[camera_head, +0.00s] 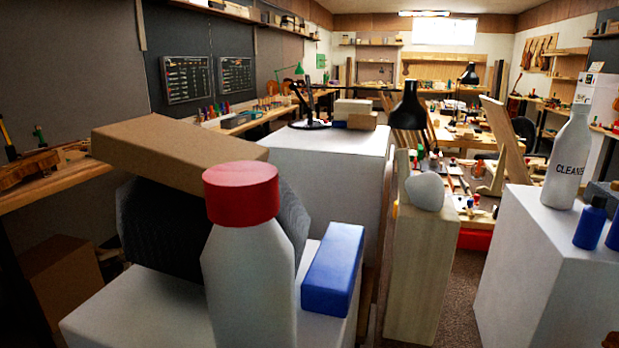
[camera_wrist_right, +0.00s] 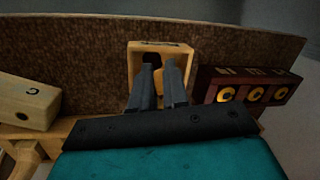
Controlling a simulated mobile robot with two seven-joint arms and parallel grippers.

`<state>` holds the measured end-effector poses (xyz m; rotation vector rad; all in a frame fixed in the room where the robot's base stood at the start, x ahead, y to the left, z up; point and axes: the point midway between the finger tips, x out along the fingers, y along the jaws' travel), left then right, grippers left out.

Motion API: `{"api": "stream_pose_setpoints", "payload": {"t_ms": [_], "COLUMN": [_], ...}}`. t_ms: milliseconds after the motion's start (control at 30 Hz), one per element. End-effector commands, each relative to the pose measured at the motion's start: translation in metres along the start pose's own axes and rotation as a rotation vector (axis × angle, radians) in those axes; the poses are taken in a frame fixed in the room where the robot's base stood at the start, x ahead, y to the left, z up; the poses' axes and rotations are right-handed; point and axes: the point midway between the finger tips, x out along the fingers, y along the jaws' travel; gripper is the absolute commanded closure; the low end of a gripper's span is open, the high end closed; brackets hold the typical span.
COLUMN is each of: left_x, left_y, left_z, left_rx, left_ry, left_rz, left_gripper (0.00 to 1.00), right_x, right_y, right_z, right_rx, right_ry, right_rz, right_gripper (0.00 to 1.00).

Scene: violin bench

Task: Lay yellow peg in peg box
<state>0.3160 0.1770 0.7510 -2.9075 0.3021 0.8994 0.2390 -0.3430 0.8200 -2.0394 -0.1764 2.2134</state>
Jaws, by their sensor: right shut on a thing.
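In the right wrist view, my right gripper (camera_wrist_right: 159,72) has its two dark fingers close together, shut on a small orange-tan thing (camera_wrist_right: 166,74) that looks like the yellow peg. It is mostly hidden by the fingers. The fingertips are in front of the dark opening of a small light wooden box (camera_wrist_right: 133,62). I cannot tell whether the tips are inside it, nor whether it is the peg box. Neither gripper shows in the head view, and my left gripper is in no view.
In the right wrist view, a dark red box (camera_wrist_right: 212,88) with yellow rings stands right of the opening, and a pale wooden block (camera_wrist_right: 32,98) at left. In the head view, a red-capped white bottle (camera_head: 248,270) and blue block (camera_head: 333,268) stand close in front.

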Motion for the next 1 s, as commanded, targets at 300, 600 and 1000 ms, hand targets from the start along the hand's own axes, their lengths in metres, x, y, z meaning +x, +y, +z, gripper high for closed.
{"api": "stream_pose_setpoints", "payload": {"t_ms": [300, 600, 1000], "left_x": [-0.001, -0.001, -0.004], "left_y": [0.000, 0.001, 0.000], "left_z": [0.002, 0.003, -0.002], "left_rx": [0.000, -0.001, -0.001], "left_ry": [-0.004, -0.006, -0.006], "left_rz": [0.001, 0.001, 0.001], "left_gripper": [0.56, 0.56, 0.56], "right_x": [0.001, 0.001, -0.019], "right_y": [0.000, 0.000, 0.001], "right_z": [0.000, 0.000, 0.000], "right_rx": [0.000, 0.000, 0.000], "right_ry": [-0.001, -0.001, 0.002], "right_rz": [0.000, 0.000, 0.003], "right_gripper": [0.82, 0.56, 0.56]}}
